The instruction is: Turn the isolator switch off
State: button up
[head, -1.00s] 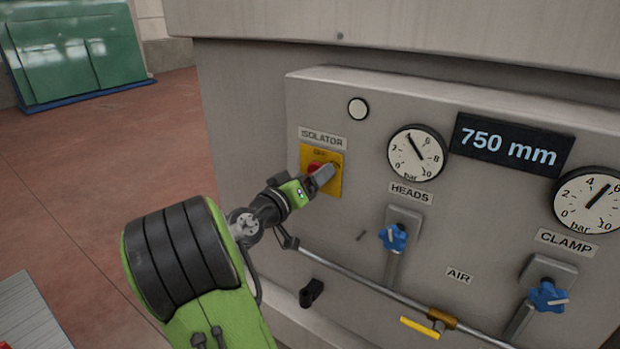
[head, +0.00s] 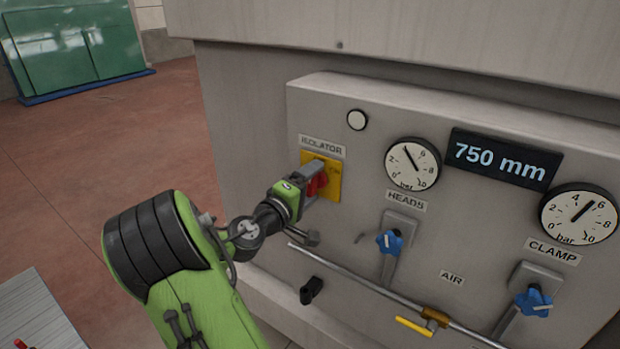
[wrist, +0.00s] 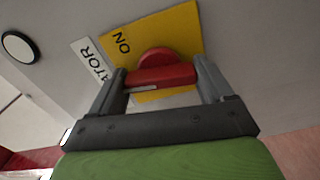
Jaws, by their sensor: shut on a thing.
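The isolator switch has a red handle (head: 319,184) on a yellow plate (head: 335,188), under an ISOLATOR label (head: 321,147) at the left of the grey panel. My gripper (head: 313,177) is at the switch, shut on the red handle. In the wrist view the handle (wrist: 160,76) lies between the two grey fingers (wrist: 160,84), crosswise to them. The word ON shows on the yellow plate (wrist: 182,32) in that view. The gripper hides part of the plate in the head view, including any OFF marking.
Right of the switch are the HEADS gauge (head: 412,164), a 750 mm display (head: 502,158) and the CLAMP gauge (head: 578,213). Blue valve knobs (head: 389,242) and an air pipe with a yellow lever (head: 413,326) sit below. Open floor lies to the left.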

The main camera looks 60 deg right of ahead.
jog(key=shift+f+n+p, duration=0.15)
jog(key=shift+n+p, duration=0.3)
jog(key=shift+n, duration=0.35)
jog(key=o, duration=0.9)
jog(key=shift+o, duration=0.2)
jog(key=shift+a, duration=0.1)
jog(key=shift+w+a, duration=0.1)
jog(key=shift+a, duration=0.2)
jog(key=w+a+b, duration=0.2)
jog(key=a, duration=1.3)
jog(key=shift+w, duration=0.1)
